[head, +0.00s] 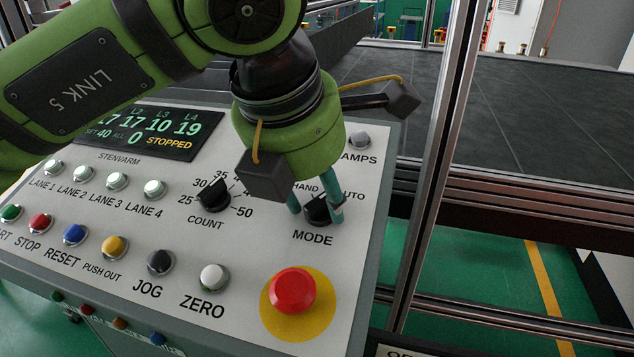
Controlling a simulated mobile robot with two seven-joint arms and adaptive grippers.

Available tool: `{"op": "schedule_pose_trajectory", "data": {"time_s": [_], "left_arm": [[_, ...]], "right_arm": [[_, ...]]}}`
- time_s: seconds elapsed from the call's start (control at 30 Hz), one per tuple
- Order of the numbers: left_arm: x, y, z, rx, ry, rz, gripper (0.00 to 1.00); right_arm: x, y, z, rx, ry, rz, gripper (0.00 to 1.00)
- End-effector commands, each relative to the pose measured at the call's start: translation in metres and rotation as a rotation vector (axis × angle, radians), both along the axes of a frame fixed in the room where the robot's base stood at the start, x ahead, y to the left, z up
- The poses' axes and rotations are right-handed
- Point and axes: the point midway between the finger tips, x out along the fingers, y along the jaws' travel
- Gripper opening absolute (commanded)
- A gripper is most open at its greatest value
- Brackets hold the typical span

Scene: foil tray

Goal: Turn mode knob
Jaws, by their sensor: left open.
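The black mode knob (318,211) sits on the right part of the grey control panel (240,310), above the MODE label and below the HAND and AUTO marks. My green left arm comes in from the left over the panel. My left gripper (315,212) points down at the mode knob, with one teal finger on each side of it. The fingers are open; I cannot tell whether they touch the knob. The gripper partly hides the knob, so its pointer direction is unclear. My right gripper is not in view.
The black count knob (213,199) is left of the mode knob. A red emergency button (293,290) on a yellow disc stands below it. Several coloured buttons and a display reading STOPPED (150,133) are to the left. A metal frame post (440,180) rises close on the right.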

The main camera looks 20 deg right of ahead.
Motion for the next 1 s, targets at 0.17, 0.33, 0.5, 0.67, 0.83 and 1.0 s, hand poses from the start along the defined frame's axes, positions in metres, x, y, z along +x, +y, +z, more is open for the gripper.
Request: {"op": "schedule_pose_trajectory", "data": {"time_s": [0.17,0.33,0.5,0.67,0.83,1.0], "left_arm": [[0.0,0.0,0.0,0.0,0.0,0.0,0.32],[0.0,0.0,0.0,0.0,0.001,0.0,0.0],[0.0,0.0,0.0,-0.002,0.001,0.003,0.0],[0.0,0.0,-0.002,-0.008,0.005,0.029,0.0],[0.0,0.0,-0.004,-0.028,0.015,0.102,0.0],[0.0,0.0,-0.005,-0.059,0.036,0.225,0.0]], "right_arm": [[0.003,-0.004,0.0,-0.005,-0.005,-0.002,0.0],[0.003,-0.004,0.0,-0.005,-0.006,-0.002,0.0],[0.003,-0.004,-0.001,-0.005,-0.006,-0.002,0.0],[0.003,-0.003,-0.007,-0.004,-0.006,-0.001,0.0],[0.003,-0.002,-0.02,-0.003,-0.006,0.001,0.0],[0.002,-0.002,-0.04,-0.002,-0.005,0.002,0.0]]}}
